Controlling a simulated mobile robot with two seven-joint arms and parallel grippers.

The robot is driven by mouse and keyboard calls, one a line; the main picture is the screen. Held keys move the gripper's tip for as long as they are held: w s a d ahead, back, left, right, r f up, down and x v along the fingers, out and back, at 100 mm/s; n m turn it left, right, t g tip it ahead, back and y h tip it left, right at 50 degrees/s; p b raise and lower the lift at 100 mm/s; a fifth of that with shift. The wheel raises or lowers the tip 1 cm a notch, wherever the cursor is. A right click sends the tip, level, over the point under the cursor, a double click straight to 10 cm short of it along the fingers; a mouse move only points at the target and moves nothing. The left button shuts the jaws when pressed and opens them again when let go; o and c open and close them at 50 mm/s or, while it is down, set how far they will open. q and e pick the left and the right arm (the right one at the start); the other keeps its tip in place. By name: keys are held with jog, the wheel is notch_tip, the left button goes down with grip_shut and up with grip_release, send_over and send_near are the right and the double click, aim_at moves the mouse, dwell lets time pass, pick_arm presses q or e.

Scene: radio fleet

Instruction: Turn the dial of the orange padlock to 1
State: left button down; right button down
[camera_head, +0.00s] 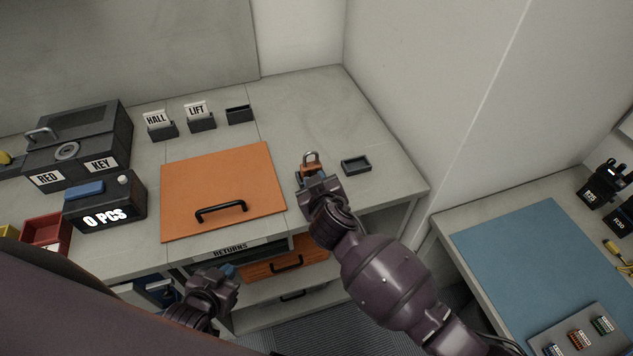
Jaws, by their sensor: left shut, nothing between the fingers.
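The orange padlock (308,169) stands on the grey counter, to the right of the orange panel, with its metal shackle (311,156) upward. My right gripper (313,184) is directly in front of it and covers its lower part. The dial and its numbers cannot be read. I cannot tell whether the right fingers touch the padlock or are open. My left gripper (228,272) is low at the front of the counter, by the drawers and away from the padlock. It is shut and empty.
A small dark tray (356,165) lies just right of the padlock. The orange panel (222,184) with a black handle lies to its left. HALL (157,122) and LIFT (198,114) card holders stand behind. Clear counter lies behind the padlock.

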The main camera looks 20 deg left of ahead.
dwell(0.3)
jog(key=c, duration=0.9)
grip_release()
jog(key=shift+c, duration=0.2)
jog(key=shift+s+d, duration=0.1)
jog(key=shift+s, duration=0.05)
jog(key=v, duration=1)
jog(key=shift+s, duration=0.2)
jog(key=shift+d+r, duration=0.1)
